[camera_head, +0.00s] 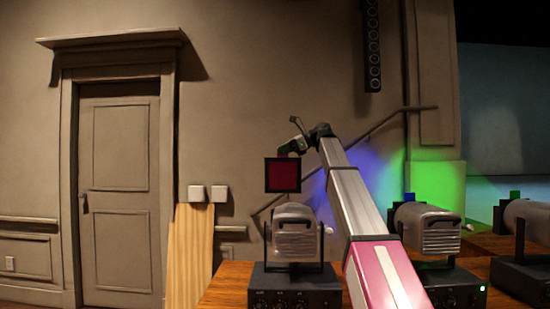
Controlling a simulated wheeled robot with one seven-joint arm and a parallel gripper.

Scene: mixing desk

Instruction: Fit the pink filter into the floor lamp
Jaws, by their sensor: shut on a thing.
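The filter (283,175) is a square pane, dark red to pink, in a black frame. It hangs upright from my gripper (296,149), which is shut on its upper edge. The nearest lamp (295,240) is a grey cylinder in a black yoke on a black box with knobs. The filter is above this lamp in the picture, apart from it as far as I can see; the depth between them is hard to judge. No label shows which lamp is the floor lamp. The fingertips are small and partly hidden.
A second grey lamp (426,228) and a third lamp (528,222) stand to the right, with blue and green tabs showing above them. Blue and green light falls on the wall. A wooden board (189,255) and a door (119,185) are at left. A speaker (372,45) hangs above.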

